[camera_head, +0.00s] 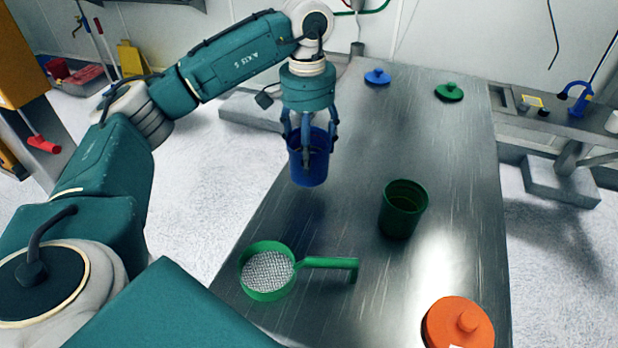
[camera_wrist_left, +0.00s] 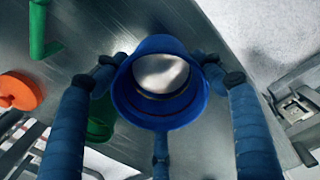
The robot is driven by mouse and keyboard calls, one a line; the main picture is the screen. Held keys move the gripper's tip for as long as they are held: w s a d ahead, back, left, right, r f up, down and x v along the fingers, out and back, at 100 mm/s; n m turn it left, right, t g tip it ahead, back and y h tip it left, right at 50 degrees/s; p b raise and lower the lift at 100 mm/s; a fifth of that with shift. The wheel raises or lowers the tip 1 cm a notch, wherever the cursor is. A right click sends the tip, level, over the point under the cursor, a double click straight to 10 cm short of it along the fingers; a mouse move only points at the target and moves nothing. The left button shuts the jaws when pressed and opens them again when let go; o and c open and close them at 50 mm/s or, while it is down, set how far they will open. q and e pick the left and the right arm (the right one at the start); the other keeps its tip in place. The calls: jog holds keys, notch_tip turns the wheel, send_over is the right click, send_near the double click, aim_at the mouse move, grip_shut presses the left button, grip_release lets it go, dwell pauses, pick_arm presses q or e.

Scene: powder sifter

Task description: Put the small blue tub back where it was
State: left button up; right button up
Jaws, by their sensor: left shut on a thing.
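The small blue tub (camera_head: 309,164) is upright in the head view, held by my left gripper (camera_head: 307,140) over the left part of the metal table. The gripper's fingers are shut around the tub's rim and sides. In the left wrist view the open mouth of the blue tub (camera_wrist_left: 160,82) faces the camera, with the fingers of my left gripper (camera_wrist_left: 160,100) around it. A pale patch shows inside; I cannot tell whether it is powder. A blue lid (camera_head: 377,77) lies at the table's far end. My right gripper is not in view.
On the metal table (camera_head: 350,215) stand a green tub (camera_head: 402,210), a green-handled sieve (camera_head: 268,270) and an orange lid (camera_head: 459,325). A green lid (camera_head: 449,92) lies at the far right. The table between the far lids and the green tub is clear.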

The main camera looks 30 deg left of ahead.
pick_arm(q)
notch_tip(320, 180, down, 8)
jog(key=shift+r+p, duration=0.1)
jog(key=shift+p, duration=0.55)
jog(key=shift+f, duration=0.2)
jog(key=shift+f, duration=0.2)
jog(key=o, duration=1.3)
jog(key=shift+o, duration=0.2)
jog(key=shift+r, duration=0.1)
